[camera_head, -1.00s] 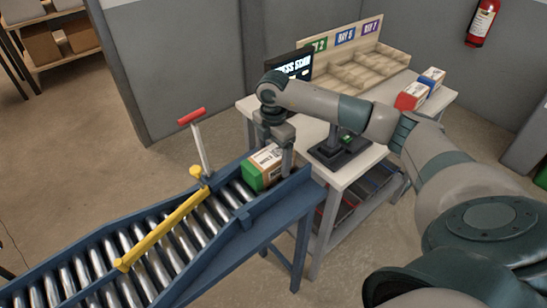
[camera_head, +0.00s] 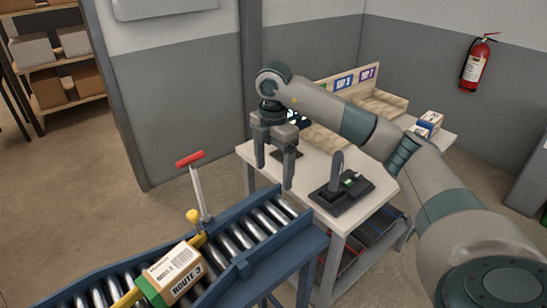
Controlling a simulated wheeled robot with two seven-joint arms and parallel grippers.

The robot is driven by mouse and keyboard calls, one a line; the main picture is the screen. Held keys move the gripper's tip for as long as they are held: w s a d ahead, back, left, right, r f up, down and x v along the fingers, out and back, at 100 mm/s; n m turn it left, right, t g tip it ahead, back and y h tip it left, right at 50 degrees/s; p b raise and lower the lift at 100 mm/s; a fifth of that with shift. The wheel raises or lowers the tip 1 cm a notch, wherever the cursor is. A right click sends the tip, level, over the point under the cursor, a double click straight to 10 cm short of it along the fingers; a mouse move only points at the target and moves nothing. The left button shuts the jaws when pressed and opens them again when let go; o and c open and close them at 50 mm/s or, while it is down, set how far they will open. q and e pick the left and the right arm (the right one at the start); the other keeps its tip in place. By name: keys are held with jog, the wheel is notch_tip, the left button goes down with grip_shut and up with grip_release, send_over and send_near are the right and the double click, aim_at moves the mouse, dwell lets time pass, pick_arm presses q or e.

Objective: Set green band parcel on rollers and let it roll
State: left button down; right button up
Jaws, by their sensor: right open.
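The green band parcel (camera_head: 172,274) is a brown carton with a white label, "ROUTE 3" on its side and a green end at the lower left. It rests on the metal rollers (camera_head: 240,233) of the blue-framed conveyor, over the line of the yellow bar (camera_head: 126,298), hiding much of it; I cannot tell whether they touch. My right gripper (camera_head: 274,178) is open and empty, fingers pointing down, raised near the conveyor's upper end and well apart from the parcel. My left gripper is not in view.
A lever with a red handle (camera_head: 190,158) stands beside the conveyor. The white table (camera_head: 320,178) behind it holds a black device (camera_head: 342,194), a sorting rack (camera_head: 375,103) and a white-and-blue box (camera_head: 428,122). The upper rollers are clear.

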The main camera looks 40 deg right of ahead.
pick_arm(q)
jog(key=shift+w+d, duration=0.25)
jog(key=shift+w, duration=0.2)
pick_arm(e)
jog(key=shift+r, duration=2.45)
jog(key=shift+s+f, duration=0.1)
